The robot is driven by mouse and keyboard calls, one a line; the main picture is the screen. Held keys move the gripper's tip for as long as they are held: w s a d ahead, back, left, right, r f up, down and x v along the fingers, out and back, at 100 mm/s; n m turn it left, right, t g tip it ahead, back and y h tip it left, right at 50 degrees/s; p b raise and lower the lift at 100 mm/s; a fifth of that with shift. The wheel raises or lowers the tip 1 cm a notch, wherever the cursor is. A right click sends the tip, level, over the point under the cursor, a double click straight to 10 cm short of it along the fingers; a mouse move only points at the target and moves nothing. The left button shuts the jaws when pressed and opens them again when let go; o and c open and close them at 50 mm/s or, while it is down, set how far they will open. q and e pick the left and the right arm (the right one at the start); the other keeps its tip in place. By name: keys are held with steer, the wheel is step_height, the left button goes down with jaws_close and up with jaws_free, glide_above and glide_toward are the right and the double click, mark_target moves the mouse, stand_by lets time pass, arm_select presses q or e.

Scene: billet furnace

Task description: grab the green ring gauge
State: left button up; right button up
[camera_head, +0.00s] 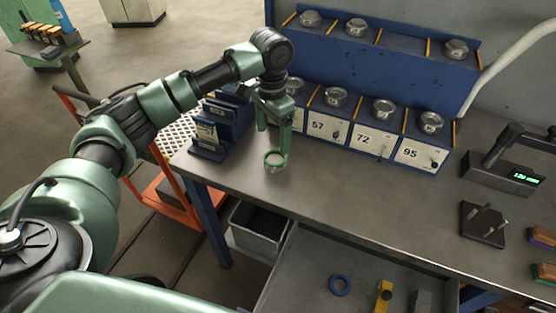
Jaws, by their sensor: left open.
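A small green ring gauge (274,168) lies on the grey workbench (330,190), near its left front edge. My left gripper (273,143) points down right above the ring from the back. Its fingers are apart, with nothing seen held between them. One fingertip overlaps the ring's back rim in the picture; I cannot tell whether it touches. My right gripper is out of view.
A blue rack with numbered bins (373,141) and metal pieces stands behind. A digital gauge (503,178) and a dark pegged block (483,224) are at right. A blue ring (340,285) lies in the open drawer below. The middle of the bench is clear.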

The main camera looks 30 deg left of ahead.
mark_target(276, 158)
arm_select(q)
steer(key=shift+w+f, duration=0.1)
steer(key=shift+f, duration=0.4)
steer(key=shift+s+f+p, duration=0.2)
steer(key=shift+f+p, duration=0.25)
steer(key=shift+f, duration=0.3)
steer(key=f, duration=0.3)
steer(key=f+p, duration=0.1)
steer(key=f, duration=0.1)
steer(key=shift+w+d, duration=0.3)
steer(key=shift+r, duration=0.1)
steer(key=c, duration=1.7)
steer(key=shift+c, duration=0.2)
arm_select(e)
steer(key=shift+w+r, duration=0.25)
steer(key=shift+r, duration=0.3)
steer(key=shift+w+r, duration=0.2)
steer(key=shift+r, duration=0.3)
arm_select(q)
steer(key=shift+r, duration=0.1)
